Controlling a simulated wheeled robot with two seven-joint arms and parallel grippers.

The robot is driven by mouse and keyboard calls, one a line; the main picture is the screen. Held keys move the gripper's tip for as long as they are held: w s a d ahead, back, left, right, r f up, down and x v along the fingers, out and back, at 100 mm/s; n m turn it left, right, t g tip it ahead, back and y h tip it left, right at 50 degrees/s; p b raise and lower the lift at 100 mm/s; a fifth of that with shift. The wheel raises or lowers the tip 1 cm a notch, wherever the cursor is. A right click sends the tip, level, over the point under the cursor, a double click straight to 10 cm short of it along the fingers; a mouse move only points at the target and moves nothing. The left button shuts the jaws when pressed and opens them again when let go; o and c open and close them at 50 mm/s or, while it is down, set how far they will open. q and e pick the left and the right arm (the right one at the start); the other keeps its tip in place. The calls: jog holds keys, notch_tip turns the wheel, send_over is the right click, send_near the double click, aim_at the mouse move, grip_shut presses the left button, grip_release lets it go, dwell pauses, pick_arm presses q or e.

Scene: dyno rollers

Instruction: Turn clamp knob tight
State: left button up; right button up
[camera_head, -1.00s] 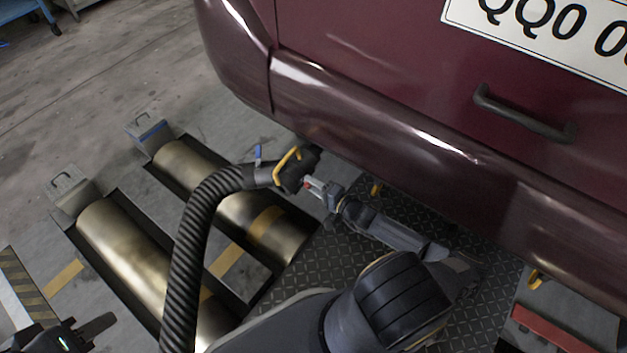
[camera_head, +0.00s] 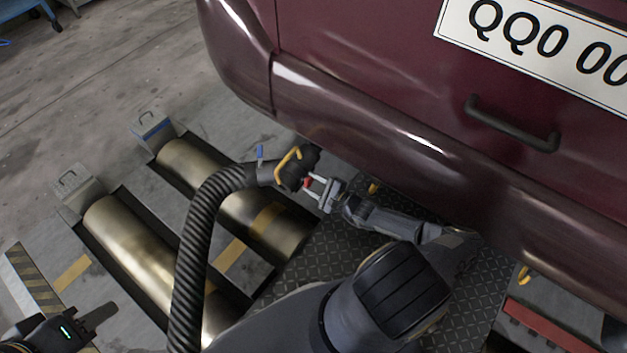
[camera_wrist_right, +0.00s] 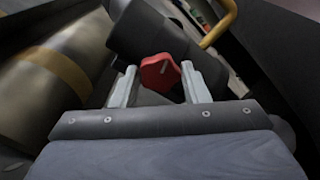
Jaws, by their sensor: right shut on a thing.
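The red clamp knob (camera_wrist_right: 160,72) sits on the side of the black hose nozzle (camera_wrist_right: 147,35). In the head view the knob (camera_head: 308,182) is a small red spot below the nozzle (camera_head: 296,170), beside the car's bumper. My right gripper (camera_wrist_right: 160,82) has its two pale fingers on either side of the knob and is shut on it; in the head view it reaches in from the lower right (camera_head: 314,187). My left gripper (camera_head: 98,316) is at the lower left edge, away from the knob. Its jaw opening is not clear.
A ribbed black hose (camera_head: 190,250) runs from the nozzle down to the bottom edge. Metal rollers (camera_head: 135,250) lie in the floor to the left. The dark red car (camera_head: 400,120) fills the upper right, close above my right gripper. A yellow handle (camera_head: 288,158) is on the nozzle.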

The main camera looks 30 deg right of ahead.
jog(key=shift+a+m, duration=0.15)
jog(key=shift+m, duration=0.35)
jog(key=o, duration=1)
jog(key=p+v, duration=0.2)
jog(key=v, duration=0.6)
jog(key=shift+w+r, duration=0.1)
